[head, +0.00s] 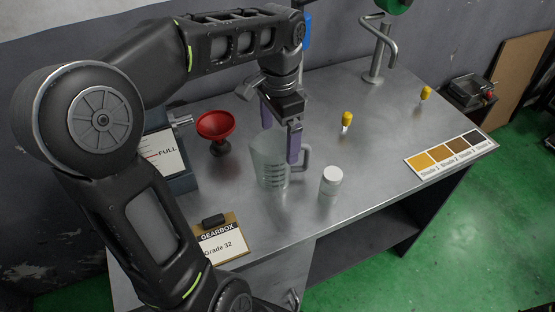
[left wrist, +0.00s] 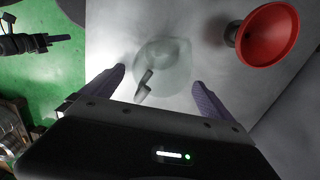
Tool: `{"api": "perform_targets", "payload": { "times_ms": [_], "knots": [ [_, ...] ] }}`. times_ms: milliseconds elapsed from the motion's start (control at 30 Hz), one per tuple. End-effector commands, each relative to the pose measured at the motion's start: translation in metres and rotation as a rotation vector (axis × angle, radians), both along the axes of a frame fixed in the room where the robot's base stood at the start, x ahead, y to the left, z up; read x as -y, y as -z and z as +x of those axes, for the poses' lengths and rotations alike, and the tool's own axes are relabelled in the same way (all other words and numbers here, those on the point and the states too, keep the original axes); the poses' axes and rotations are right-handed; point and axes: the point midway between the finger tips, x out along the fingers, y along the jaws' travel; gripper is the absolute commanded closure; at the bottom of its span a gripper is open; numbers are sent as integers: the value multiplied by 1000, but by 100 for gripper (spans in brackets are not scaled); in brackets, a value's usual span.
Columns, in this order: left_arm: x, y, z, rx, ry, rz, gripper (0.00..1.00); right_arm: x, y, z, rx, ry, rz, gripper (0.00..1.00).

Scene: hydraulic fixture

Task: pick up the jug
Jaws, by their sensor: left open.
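The jug (head: 263,168) is a clear, greyish vessel with measuring marks, standing upright on the metal bench. Its handle (head: 306,157) points right in the head view. In the left wrist view the jug (left wrist: 172,66) shows faintly from above. My left gripper (head: 281,146) is open over the jug, with its purple fingers apart. In the left wrist view the jug lies between and just beyond the two fingertips (left wrist: 158,76). I cannot tell whether a finger touches it.
A red funnel (head: 216,124) stands behind left of the jug; a white-capped bottle (head: 330,181) stands close on its right. Yellow-topped items (head: 346,120), a shade card (head: 450,154) and a tap (head: 379,50) are farther right. A gearbox clipboard (head: 222,243) lies front left.

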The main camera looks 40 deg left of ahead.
Motion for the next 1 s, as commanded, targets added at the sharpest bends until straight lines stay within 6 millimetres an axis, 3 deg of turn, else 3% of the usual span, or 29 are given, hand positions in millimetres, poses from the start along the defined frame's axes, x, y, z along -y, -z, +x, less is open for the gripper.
{"api": "perform_targets", "payload": {
  "times_ms": [167,433,767,1000],
  "knots": [
    [1,2,1,1,0,0,2,0,0,0,0,0,0,100],
    [1,26,0,3,0,-1,2,0,0,0,1,0,0,100],
    [1,29,0,1,0,-2,2,0,-1,0,1,0,0,100],
    [-1,58,-5,-2,0,-2,2,0,-7,0,0,0,0,100]
  ]
}}
